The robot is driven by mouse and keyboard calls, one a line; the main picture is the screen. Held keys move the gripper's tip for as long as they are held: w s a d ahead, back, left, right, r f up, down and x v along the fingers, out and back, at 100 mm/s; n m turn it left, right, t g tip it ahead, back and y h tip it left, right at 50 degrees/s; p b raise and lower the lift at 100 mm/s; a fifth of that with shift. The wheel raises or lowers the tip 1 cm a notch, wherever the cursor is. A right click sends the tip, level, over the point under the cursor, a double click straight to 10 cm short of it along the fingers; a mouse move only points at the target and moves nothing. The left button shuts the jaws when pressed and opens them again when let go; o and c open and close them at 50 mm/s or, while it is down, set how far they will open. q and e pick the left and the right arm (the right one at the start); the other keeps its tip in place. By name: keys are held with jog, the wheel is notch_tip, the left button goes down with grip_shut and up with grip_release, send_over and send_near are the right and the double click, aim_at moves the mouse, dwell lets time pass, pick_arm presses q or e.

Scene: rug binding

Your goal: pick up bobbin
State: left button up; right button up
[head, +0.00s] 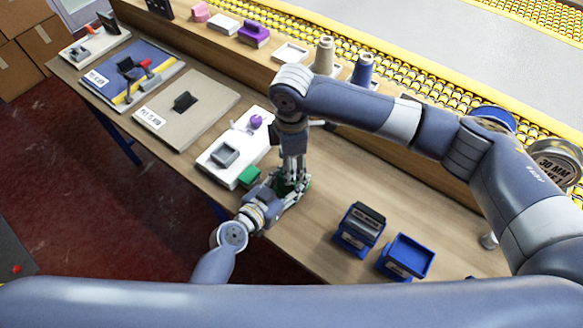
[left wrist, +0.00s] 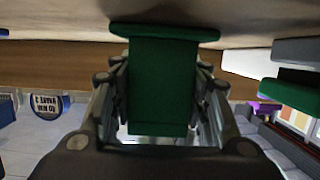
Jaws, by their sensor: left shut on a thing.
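A green bobbin (left wrist: 160,85) with a wide flange fills the middle of the left wrist view. My left gripper (left wrist: 162,125) is shut on it, one finger on each side of its body. The flange lies close to the wooden table surface; I cannot tell whether it touches. In the head view my left gripper (head: 284,187) is low over the table, right of the white board, and largely hides the bobbin. My right arm reaches down to the same spot. My right gripper (head: 293,172) overlaps the left one there, and its fingers cannot be made out.
A white board (head: 218,166) with a grey block and purple knob lies left of the grippers, beside a green block (head: 250,176). Cones (head: 324,56) (head: 364,70) stand on the back shelf. Table between grippers and bins is clear.

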jog(key=c, duration=1)
jog(key=shift+r, duration=0.1)
pick_arm(q)
jog(key=o, duration=1.3)
jog(key=shift+c, duration=0.2)
pick_arm(e)
notch_tip(320, 180, up, 10)
pick_arm(q)
jog(key=v, duration=1.1)
jog(key=shift+s+a+r, duration=0.1)
jog(key=shift+s+a, duration=0.1)
jog(key=shift+s, duration=0.15)
